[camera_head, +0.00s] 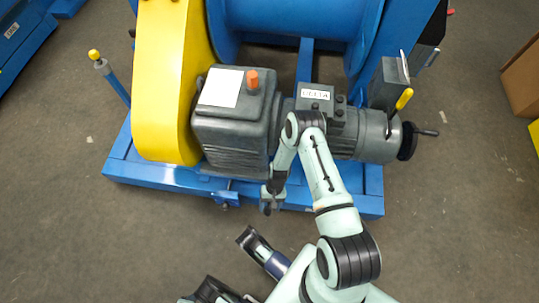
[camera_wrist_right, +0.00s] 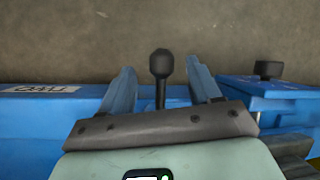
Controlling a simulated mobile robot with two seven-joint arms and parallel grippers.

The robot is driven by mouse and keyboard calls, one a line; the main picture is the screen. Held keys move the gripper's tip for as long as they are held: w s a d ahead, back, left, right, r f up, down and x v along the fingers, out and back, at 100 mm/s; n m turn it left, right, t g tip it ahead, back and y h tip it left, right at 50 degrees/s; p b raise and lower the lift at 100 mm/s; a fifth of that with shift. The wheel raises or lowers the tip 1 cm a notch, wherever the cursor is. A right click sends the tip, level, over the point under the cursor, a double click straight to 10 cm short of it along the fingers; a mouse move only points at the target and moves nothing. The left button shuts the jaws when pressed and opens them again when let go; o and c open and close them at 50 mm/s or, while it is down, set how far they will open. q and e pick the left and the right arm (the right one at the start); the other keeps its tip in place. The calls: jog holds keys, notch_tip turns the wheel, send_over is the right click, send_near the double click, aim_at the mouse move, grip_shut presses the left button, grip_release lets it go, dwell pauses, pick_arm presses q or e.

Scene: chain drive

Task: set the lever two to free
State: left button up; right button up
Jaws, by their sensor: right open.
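In the right wrist view a lever with a black knob (camera_wrist_right: 161,65) and a thin dark stem stands between the two fingers of my right gripper (camera_wrist_right: 161,88). The fingers are open, one on each side, with a gap to the knob. A white label (camera_wrist_right: 40,89) on the blue frame appears upside down there; I cannot tell whether it marks lever two. In the head view my right gripper (camera_head: 271,200) is low at the front edge of the blue base frame (camera_head: 150,172), and the lever is hidden there. My left gripper cannot be made out clearly among my parts at the bottom.
A grey gearbox (camera_head: 236,140) with an orange knob (camera_head: 252,79) stands behind my gripper. A yellow guard (camera_head: 165,80) is left of it. A motor (camera_head: 360,140) with a yellow-tipped lever (camera_head: 404,99) and handwheel (camera_head: 409,141) is at right. The front floor has free room.

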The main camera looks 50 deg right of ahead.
pick_arm(q)
jog(key=shift+t, duration=0.3)
jog(key=shift+w+d+r+p, duration=0.3)
jog(key=shift+r+p, duration=0.1)
jog(key=shift+r, duration=0.3)
jog(key=shift+w+d+r+p, duration=0.2)
jog(key=shift+r+p, duration=0.25)
jog(key=shift+r, duration=0.3)
jog(key=shift+w+d+r+p, duration=0.2)
jog(key=shift+w+r+p, duration=0.2)
jog(key=shift+r, duration=0.3)
pick_arm(e)
jog(key=v, duration=1.1)
jog(key=shift+f, duration=0.1)
